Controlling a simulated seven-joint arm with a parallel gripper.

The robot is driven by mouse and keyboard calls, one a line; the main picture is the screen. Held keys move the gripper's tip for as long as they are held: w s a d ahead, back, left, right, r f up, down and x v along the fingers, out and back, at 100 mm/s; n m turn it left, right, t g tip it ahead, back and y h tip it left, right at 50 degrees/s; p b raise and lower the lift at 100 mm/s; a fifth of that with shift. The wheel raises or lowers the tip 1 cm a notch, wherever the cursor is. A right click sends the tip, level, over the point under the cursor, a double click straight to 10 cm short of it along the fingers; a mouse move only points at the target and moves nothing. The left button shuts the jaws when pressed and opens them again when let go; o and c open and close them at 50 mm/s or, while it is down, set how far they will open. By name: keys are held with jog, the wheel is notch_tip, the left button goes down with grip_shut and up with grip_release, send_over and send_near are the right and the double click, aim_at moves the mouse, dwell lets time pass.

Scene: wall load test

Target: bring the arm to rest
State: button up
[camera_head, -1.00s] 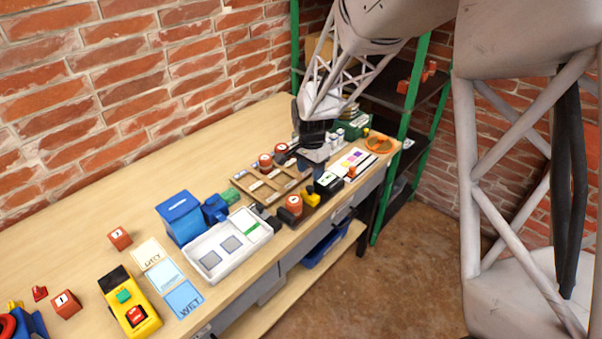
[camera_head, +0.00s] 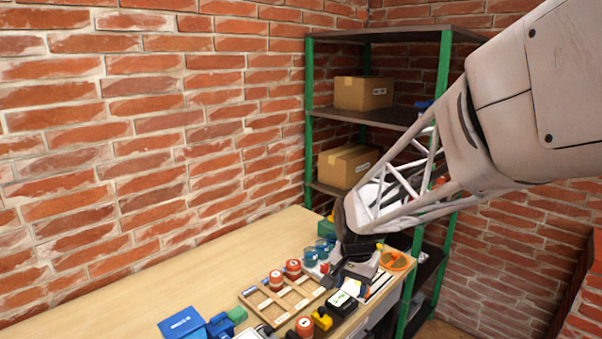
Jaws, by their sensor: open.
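My arm reaches in from the right edge and slopes down to the left, its lattice link in front of the shelf. My gripper (camera_head: 352,274) is at the far right end of the workbench (camera_head: 215,272), low over the things there. The jaws are small in the picture and I make out nothing held in them. The wooden rack (camera_head: 258,302) lies just left of the gripper. A black device with a pale screen (camera_head: 342,299) is just below it in the picture.
A green-posted shelf (camera_head: 308,130) with cardboard boxes (camera_head: 362,93) stands behind the arm. Red-topped weights (camera_head: 293,266), blue-green jars (camera_head: 310,257), a yellow item (camera_head: 322,318) and an orange disc (camera_head: 394,261) crowd around the gripper. The bench's back left is clear.

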jog(key=s+d+r+n, duration=0.2)
jog(key=s, duration=0.6)
jog(key=s+d+r+n+t, duration=0.1)
jog(key=s+d+r+n, duration=0.1)
jog(key=s, duration=0.6)
jog(key=s+d+r+n, duration=0.1)
jog(key=s+r, duration=0.3)
jog(key=s, duration=0.5)
jog(key=shift+d+n+t, duration=0.3)
jog(key=shift+d+n, duration=0.1)
jog(key=shift+d, duration=0.5)
